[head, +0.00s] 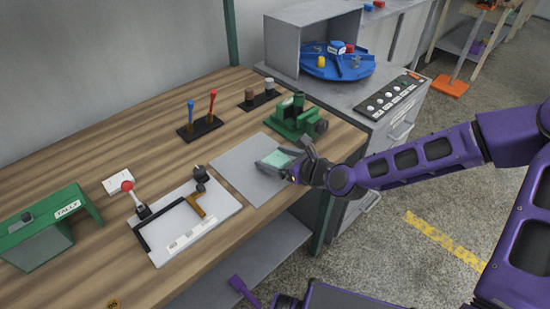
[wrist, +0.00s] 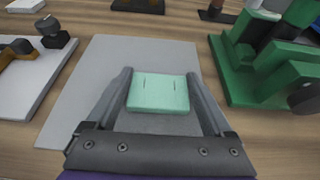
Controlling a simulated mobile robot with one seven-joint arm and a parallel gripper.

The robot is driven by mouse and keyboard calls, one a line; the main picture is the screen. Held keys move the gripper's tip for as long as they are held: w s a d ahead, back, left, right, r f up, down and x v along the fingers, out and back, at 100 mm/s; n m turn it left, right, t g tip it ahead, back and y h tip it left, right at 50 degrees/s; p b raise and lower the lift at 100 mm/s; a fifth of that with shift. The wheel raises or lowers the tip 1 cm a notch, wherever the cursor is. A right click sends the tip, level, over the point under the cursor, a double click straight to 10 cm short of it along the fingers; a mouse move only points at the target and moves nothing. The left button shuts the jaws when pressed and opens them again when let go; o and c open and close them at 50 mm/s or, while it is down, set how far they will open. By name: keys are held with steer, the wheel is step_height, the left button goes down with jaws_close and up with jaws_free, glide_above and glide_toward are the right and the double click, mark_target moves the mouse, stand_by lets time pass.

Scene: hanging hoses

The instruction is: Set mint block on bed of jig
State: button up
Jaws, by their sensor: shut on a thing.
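The mint block (head: 278,158) is between the fingers of my gripper (head: 280,162), over the grey mat in the head view. In the wrist view the mint block (wrist: 158,93) sits between the two fingers of my gripper (wrist: 160,88), which is shut on it. I cannot tell whether the block touches the mat. The jig, a white board (head: 188,240) with a black edge strip, a brown angled piece and a dark clamp, lies left of the gripper in the head view. Part of it shows at the wrist view's left edge (wrist: 22,92).
A grey mat (head: 240,172) lies under the gripper. A green vise (head: 297,117) stands close behind it, right of the mat in the wrist view (wrist: 245,85). A red-knobbed lever (head: 133,196) rises by the jig. A green stand (head: 50,232) is at the left.

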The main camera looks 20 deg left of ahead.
steer(key=shift+f, duration=0.15)
steer(key=o, duration=1.1)
